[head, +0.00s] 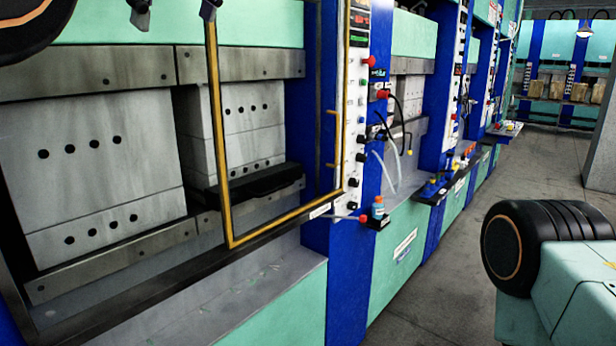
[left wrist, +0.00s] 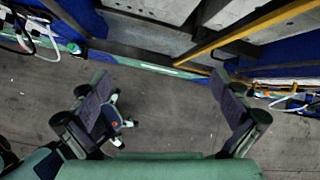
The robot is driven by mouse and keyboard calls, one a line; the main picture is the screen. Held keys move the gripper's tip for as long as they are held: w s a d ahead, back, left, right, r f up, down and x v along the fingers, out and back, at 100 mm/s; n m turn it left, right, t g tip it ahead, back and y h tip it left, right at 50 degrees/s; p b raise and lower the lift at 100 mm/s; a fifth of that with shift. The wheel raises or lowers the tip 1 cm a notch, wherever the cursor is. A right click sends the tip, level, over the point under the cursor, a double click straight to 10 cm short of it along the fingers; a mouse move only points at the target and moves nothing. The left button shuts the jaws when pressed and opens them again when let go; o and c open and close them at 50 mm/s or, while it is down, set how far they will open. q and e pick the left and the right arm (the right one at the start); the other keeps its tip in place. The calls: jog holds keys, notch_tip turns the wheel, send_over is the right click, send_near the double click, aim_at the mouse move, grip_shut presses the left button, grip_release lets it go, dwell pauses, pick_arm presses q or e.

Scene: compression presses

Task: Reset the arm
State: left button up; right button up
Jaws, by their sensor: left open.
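My left gripper (head: 174,9) shows at the top edge of the head view, where only its two dark fingertips hang into the picture, apart from each other. It is in front of the green upper part of the nearest press (head: 240,24). In the left wrist view my left gripper (left wrist: 165,108) is open, its two padded fingers wide apart with nothing held between them. The grey floor shows between and beyond the fingers. My right gripper is in neither view; a green arm part of mine with a black round joint shows at the right of the head view.
The press has a yellow guard frame (head: 221,150) and a blue post with a control panel (head: 357,100). A small bottle (head: 378,208) stands on a bracket beside it. More presses line the aisle. The floor (head: 440,270) is clear along them. Boxes (head: 555,86) stand far back.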

pick_arm(q)
jog(key=s+a+r+m+t+p, duration=0.1)
jog(key=s+r+p, duration=0.1)
jog(key=s+r, duration=0.75)
jog(key=s+a+r+m+t+p, duration=0.1)
jog(key=s+r+t+p, duration=0.1)
jog(key=s+r, duration=0.75)
jog(key=w+a+r+p, duration=0.1)
jog(key=w+a, duration=0.4)
jog(key=w, duration=0.2)
jog(key=shift+r, duration=0.35)
jog(key=shift+s, duration=0.1)
